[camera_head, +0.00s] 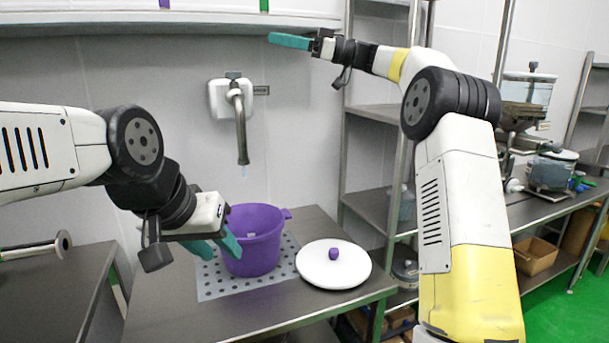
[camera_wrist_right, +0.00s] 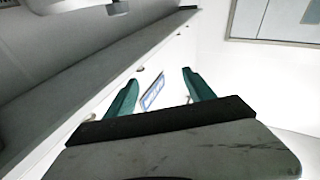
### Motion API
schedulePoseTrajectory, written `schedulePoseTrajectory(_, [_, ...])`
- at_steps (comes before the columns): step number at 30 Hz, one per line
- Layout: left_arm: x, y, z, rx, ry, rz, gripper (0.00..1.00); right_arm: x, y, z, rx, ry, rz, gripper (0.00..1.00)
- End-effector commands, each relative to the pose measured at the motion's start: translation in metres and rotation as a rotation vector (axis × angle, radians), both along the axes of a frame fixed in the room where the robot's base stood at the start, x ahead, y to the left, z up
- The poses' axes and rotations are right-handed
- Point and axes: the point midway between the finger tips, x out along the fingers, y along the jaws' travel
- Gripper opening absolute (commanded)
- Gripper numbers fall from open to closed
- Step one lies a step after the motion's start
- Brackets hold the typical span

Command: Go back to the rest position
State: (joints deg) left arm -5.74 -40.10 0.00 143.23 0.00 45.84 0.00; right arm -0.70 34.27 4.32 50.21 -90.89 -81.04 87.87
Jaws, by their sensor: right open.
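My left gripper (camera_head: 222,250) points down at the left side of the purple bucket (camera_head: 258,240). Its two teal fingers are apart with nothing seen between them, and in this view they overlap the bucket's left edge; I cannot tell if they touch it. My right arm is raised on the right, and its gripper (camera_head: 290,41) points left just under the wall shelf. In the right wrist view the teal fingers of this gripper (camera_wrist_right: 162,88) are spread and empty.
The bucket stands on a perforated plate (camera_head: 216,285) on the table, under a wall tap (camera_head: 241,130). A white lid (camera_head: 333,264) with a purple knob lies to its right. A wall shelf (camera_head: 190,18) runs along the top. A metal rack (camera_head: 372,205) stands behind my right arm.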

Motion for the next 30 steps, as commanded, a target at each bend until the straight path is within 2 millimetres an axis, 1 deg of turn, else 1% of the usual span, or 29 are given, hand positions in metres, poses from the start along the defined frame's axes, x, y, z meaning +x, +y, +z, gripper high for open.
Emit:
schedulePoseTrajectory(1, [0.000,0.000,0.000,0.000,0.000,0.000,0.36,-0.001,-0.002,0.014,0.029,-0.014,-0.042,0.62])
schedulePoseTrajectory(5, [0.000,0.000,0.000,0.000,0.000,0.000,0.36,0.005,-0.014,0.048,0.114,-0.044,-0.192,0.62])
schedulePoseTrajectory(8, [0.000,0.000,0.000,0.000,0.000,0.000,0.36,0.009,-0.031,0.074,0.180,-0.057,-0.343,0.62])
schedulePoseTrajectory(9, [0.000,0.000,0.000,0.000,0.000,0.000,0.36,0.009,-0.040,0.082,0.203,-0.057,-0.419,0.62])
schedulePoseTrajectory(11, [0.000,0.000,0.000,0.000,0.000,0.000,0.36,0.010,-0.060,0.094,0.235,-0.047,-0.551,0.62])
schedulePoseTrajectory(12, [0.000,0.000,0.000,0.000,0.000,0.000,0.36,0.008,-0.076,0.097,0.248,-0.030,-0.651,0.62])
schedulePoseTrajectory(14, [0.000,0.000,0.000,0.000,0.000,0.000,0.36,0.004,-0.103,0.092,0.250,0.013,-0.807,0.62])
schedulePoseTrajectory(15, [0.000,0.000,0.000,0.000,0.000,0.000,0.36,-0.001,-0.121,0.083,0.237,0.051,-0.907,0.62])
schedulePoseTrajectory(17, [0.000,0.000,0.000,0.000,0.000,0.000,0.36,-0.013,-0.149,0.061,0.199,0.121,-1.048,0.62])
schedulePoseTrajectory(18, [0.000,0.000,0.000,0.000,0.000,0.000,0.36,-0.025,-0.167,0.041,0.162,0.178,-1.132,0.62])
schedulePoseTrajectory(20, [0.000,0.000,0.000,0.000,0.000,0.000,0.36,-0.045,-0.188,0.005,0.091,0.271,-1.237,0.62])
schedulePoseTrajectory(21, [0.000,0.000,0.000,0.000,0.000,0.000,0.36,-0.061,-0.199,-0.020,0.039,0.332,-1.290,0.62])
schedulePoseTrajectory(23, [0.000,0.000,0.000,0.000,0.000,0.000,0.36,-0.085,-0.212,-0.057,-0.039,0.422,-1.346,0.62])
schedulePoseTrajectory(24, [0.000,0.000,0.000,0.000,0.000,0.000,0.36,-0.103,-0.218,-0.082,-0.095,0.479,-1.373,0.62])
schedulePoseTrajectory(25, [0.000,0.000,0.000,0.000,0.000,0.000,0.36,-0.117,-0.221,-0.100,-0.135,0.522,-1.387,0.62])
schedulePoseTrajectory(26, [0.000,0.000,0.000,0.000,0.000,0.000,0.36,-0.131,-0.224,-0.119,-0.176,0.565,-1.396,0.62])
schedulePoseTrajectory(27, [0.000,0.000,0.000,0.000,0.000,0.000,0.36,-0.150,-0.226,-0.142,-0.231,0.623,-1.403,0.62])
schedulePoseTrajectory(29, [0.000,0.000,0.000,0.000,0.000,0.000,0.36,-0.180,-0.228,-0.178,-0.313,0.705,-1.400,0.62])
schedulePoseTrajectory(30, [0.000,0.000,0.000,0.000,0.000,0.000,0.36,-0.202,-0.227,-0.200,-0.368,0.758,-1.390,0.62])
